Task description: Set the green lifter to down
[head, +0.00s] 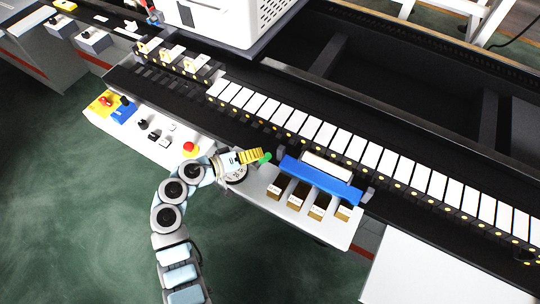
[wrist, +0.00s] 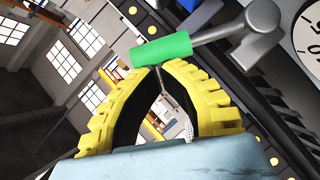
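The green lifter shows as a green cylindrical handle (wrist: 162,49) on a grey metal lever arm in the wrist view. In the head view its green end (head: 265,157) is beside the black rail, left of the blue bar. My gripper (head: 259,156) is at the handle, and its yellow fingers show in the wrist view (wrist: 157,67). The fingertips are nearly together, with an empty oval gap behind them. The handle lies across just beyond the tips, not between the fingers. I cannot tell whether the tips touch it.
A white dial (head: 236,174) lies under my wrist. A blue bar (head: 320,180) and several brown-fronted blocks (head: 295,202) are to the right. A panel with a red button (head: 190,148) is to the left. A row of white slides (head: 310,127) runs behind.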

